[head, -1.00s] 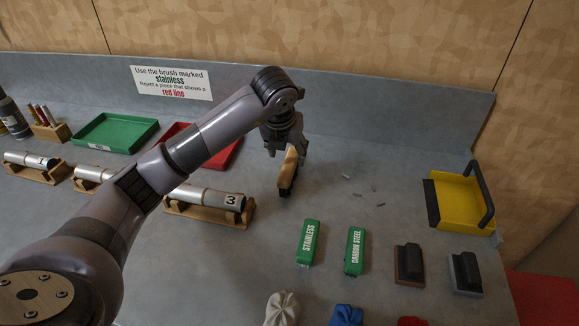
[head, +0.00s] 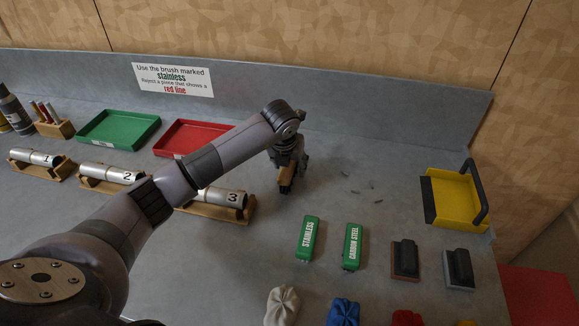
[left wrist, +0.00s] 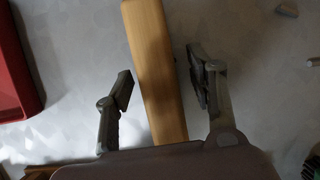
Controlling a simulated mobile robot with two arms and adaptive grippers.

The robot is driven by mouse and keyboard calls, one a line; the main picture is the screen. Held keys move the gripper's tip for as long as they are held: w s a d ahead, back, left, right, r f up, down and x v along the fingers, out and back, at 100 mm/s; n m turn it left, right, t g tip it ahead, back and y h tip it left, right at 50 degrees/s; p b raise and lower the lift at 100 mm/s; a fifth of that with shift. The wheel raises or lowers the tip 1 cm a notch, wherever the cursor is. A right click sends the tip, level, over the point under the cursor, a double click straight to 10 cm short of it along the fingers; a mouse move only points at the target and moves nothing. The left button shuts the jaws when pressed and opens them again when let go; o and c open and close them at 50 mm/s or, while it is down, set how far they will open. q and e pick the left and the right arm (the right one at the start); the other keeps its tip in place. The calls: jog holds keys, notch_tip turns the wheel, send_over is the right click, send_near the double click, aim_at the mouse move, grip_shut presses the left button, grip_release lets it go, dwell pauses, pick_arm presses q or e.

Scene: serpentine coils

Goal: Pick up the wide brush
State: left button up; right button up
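The wide brush shows its long pale wooden handle (left wrist: 155,60) in the left wrist view. A narrow gap shows on the right side; contact on the left side is hard to tell. I cannot see my right gripper.
Tube 3 (head: 229,197) on its wooden stand lies just left of the brush; the red tray (head: 187,136) is behind it. Green STAINLESS (head: 308,240) and CARBON STEEL (head: 352,247) brushes lie in front. A yellow dustpan (head: 455,200) is at the right. Small scraps lie right of the gripper.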

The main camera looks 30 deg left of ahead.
pick_arm(q)
grip_shut()
dwell(0.4)
jog(key=shift+r, duration=0.1)
